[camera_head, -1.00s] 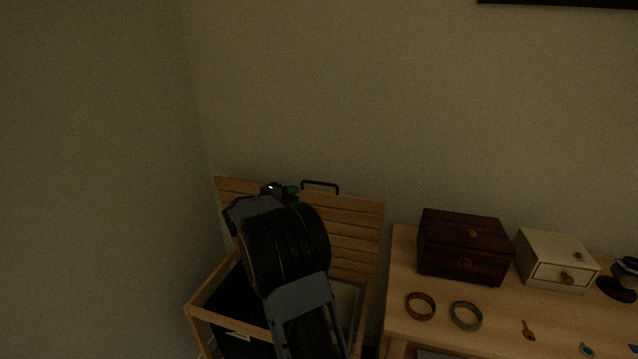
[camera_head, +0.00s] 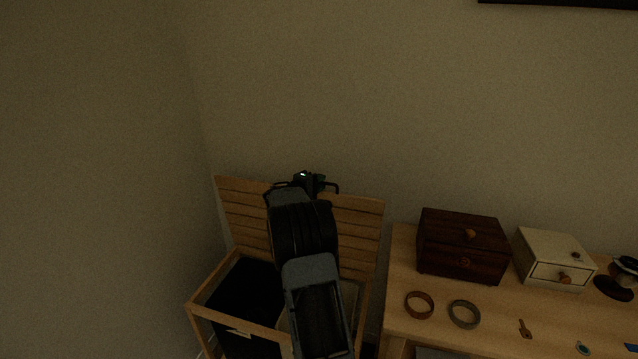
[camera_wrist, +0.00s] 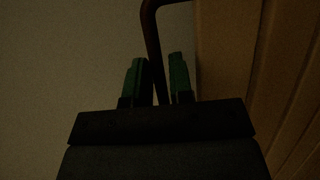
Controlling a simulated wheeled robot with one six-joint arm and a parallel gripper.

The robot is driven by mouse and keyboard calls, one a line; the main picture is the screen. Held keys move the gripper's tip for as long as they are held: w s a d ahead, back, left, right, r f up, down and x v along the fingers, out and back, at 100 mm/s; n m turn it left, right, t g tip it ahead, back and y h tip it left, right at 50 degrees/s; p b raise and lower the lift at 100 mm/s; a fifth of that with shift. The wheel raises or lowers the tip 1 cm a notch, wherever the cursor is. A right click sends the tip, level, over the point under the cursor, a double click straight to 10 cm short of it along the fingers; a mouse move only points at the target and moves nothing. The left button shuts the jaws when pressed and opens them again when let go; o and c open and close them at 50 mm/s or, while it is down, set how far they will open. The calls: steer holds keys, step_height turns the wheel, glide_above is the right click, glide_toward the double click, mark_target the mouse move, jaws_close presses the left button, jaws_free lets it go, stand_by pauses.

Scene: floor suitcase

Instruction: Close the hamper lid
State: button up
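The hamper (camera_head: 205,312) is a wooden-framed box with a dark interior, standing at the lower middle of the head view. Its slatted wooden lid (camera_head: 243,212) stands raised against the wall side. A dark handle (camera_head: 336,187) sits on the lid's top edge; it also shows in the wrist view (camera_wrist: 152,35). My gripper (camera_wrist: 159,75) is at the handle, with its green fingers on either side of the bar. A gap shows between the bar and the right finger, so the gripper looks open. My arm hides part of the lid and the hamper opening.
A wooden table (camera_head: 400,262) stands right of the hamper. It bears a dark brown drawer box (camera_head: 450,243), a white drawer box (camera_head: 545,262), two rings and small items. Walls close off the left and back.

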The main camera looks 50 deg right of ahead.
jaws_close()
stand_by(0.4)
